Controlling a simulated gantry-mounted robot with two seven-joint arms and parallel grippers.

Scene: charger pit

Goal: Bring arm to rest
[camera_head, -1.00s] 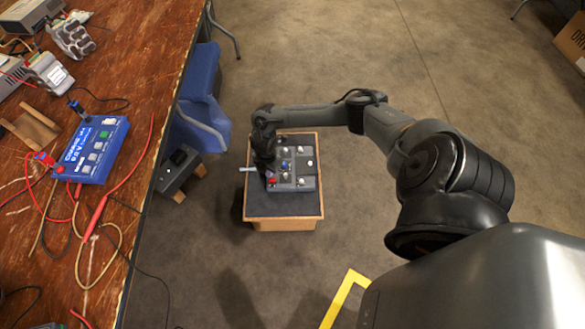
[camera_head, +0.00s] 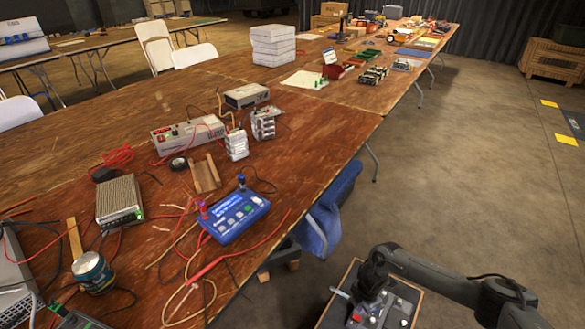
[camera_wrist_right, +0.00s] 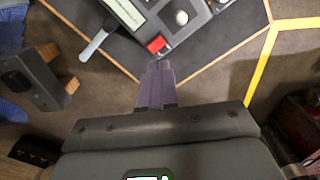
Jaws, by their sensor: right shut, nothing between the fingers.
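My right arm (camera_head: 440,280) reaches in from the lower right in the head view. Its gripper (camera_head: 360,296) points down over the grey button box on the low stand. In the right wrist view the gripper's fingers (camera_wrist_right: 156,68) are together and empty. Their tips lie just below the red button (camera_wrist_right: 155,44) in the picture; I cannot tell whether they touch the box. The grey button box (camera_head: 398,310) is partly hidden by the arm. My left gripper is out of view.
The wooden stand (camera_head: 330,310) with a dark top is cut off by the frame's bottom edge. A wooden table (camera_head: 330,120) with a blue charger (camera_head: 233,217), cables and devices lies left. A blue chair (camera_head: 330,215) stands between them. The floor right is open.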

